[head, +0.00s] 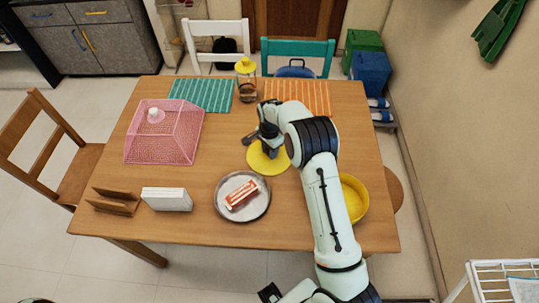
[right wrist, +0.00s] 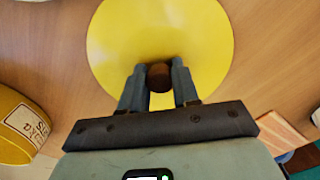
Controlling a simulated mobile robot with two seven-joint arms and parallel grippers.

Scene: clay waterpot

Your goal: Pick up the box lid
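The box lid (head: 256,165) is a flat yellow disc with a brown knob. It lies on the wooden table near the middle. In the right wrist view the lid (right wrist: 205,35) fills the upper middle, with its knob (right wrist: 159,76) between my fingertips. My right gripper (head: 270,152) points down over the lid. In the right wrist view my right gripper (right wrist: 160,78) has one finger on each side of the knob, close against it, and looks shut on it. My right arm hides part of the lid in the head view. My left gripper does not show.
A yellow round box (head: 354,200) stands right of my arm; its label shows in the wrist view. A metal plate (head: 226,208) with a red-and-white packet, a pink mesh cover (head: 160,140), a yellow-topped jar (head: 246,85) and a napkin holder (head: 112,203) surround the lid.

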